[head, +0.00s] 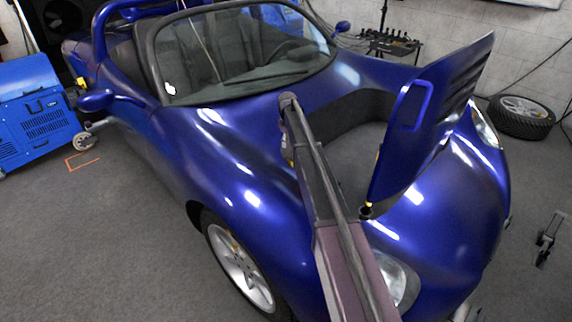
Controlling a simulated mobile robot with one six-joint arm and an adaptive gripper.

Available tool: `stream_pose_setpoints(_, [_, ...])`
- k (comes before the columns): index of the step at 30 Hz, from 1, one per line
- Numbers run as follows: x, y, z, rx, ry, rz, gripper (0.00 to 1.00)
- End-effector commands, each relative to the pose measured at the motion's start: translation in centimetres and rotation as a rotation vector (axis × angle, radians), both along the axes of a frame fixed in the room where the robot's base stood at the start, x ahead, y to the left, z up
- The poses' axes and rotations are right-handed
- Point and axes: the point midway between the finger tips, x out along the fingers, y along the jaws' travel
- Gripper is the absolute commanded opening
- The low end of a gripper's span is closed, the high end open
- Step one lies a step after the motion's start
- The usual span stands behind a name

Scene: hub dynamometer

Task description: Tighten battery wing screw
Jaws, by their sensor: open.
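The blue open-top car (240,150) stands in the middle of the head view with its front toward the lower right. Its front lid (425,110) is raised and stands up at the right of the opening. The front compartment (350,140) under it is dark inside. I cannot make out a battery or a wing screw there; my arm and the lid hide part of the compartment. My arm reaches from the bottom edge up over the front fender to the compartment's left edge. My gripper is not visible.
A blue machine (35,112) on casters stands at the far left. A loose wheel (520,115) lies on the floor at the right, near the wall. A black stand with a tray (390,43) is behind the car. Grey floor (110,240) is free at the lower left.

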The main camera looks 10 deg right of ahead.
Motion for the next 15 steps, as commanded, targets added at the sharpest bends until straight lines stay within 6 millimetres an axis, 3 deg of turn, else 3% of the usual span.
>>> stream_pose_setpoints(15, [0.0,-0.1,-4.4,0.000,0.000,-0.001,0.47])
